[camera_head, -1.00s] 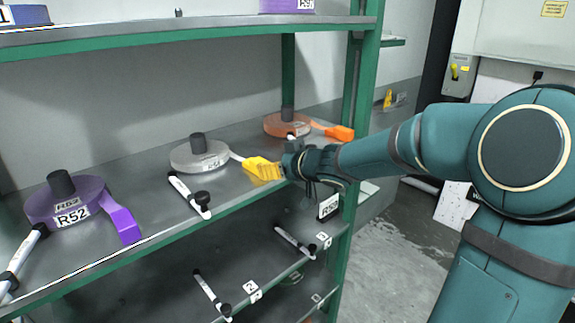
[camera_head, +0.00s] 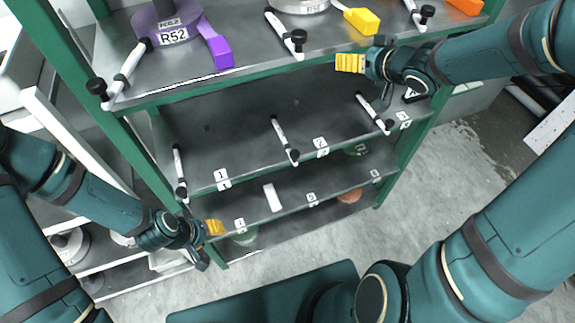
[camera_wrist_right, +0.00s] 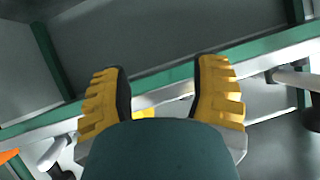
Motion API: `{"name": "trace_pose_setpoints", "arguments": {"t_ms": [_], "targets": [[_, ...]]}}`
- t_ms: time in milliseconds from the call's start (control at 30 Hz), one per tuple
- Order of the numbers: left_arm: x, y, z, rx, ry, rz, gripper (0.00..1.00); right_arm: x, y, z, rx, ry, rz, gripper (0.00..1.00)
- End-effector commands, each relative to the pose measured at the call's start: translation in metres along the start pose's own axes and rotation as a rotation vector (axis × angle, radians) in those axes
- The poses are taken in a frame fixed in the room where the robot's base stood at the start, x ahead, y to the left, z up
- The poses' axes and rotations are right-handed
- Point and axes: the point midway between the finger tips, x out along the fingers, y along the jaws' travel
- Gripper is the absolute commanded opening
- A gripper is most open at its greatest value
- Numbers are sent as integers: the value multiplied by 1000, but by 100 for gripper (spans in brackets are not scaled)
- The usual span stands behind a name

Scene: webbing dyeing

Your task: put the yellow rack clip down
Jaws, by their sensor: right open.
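The yellow rack clip (camera_head: 361,21) lies on the upper shelf in the head view, at the end of a pale strip running from the grey disc (camera_head: 298,5). A small bit of yellow (camera_wrist_right: 145,112) shows between my fingers in the right wrist view, mostly hidden by the gripper. My right gripper (camera_head: 350,63) has yellow fingers and is in front of the shelf edge, apart from the clip. In the right wrist view it (camera_wrist_right: 160,95) is open, with nothing between the fingertips. My left gripper (camera_head: 214,228) is low by the rack's lower shelf; its jaw gap is unclear.
A purple disc (camera_head: 168,24) labelled R52 with a purple clip (camera_head: 216,48) stands left on the shelf. An orange clip (camera_head: 465,6) is at right. Black-knobbed white rods (camera_head: 286,36) stick out along the shelf.

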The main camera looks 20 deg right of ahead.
Motion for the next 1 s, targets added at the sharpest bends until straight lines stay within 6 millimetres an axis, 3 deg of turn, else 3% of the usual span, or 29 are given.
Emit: {"name": "trace_pose_setpoints", "arguments": {"t_ms": [33,100,233,367,400,500,600,700,1000], "targets": [[0,0,0,0,0,0,47,23,-15,31,46,-56,-30,61],[0,0,0,0,0,0,47,47,-35,71,105,-129,-54,61],[0,0,0,0,0,0,47,78,-76,156,201,-298,-76,61],[0,0,0,0,0,0,47,85,-116,245,266,-493,-71,61],[0,0,0,0,0,0,47,82,-127,271,279,-554,-65,61],[0,0,0,0,0,0,47,71,-149,324,294,-685,-47,61],[0,0,0,0,0,0,47,58,-162,360,299,-782,-28,61],[0,0,0,0,0,0,47,49,-168,378,298,-835,-16,61],[0,0,0,0,0,0,47,46,-170,385,299,-853,-9,61]]}}
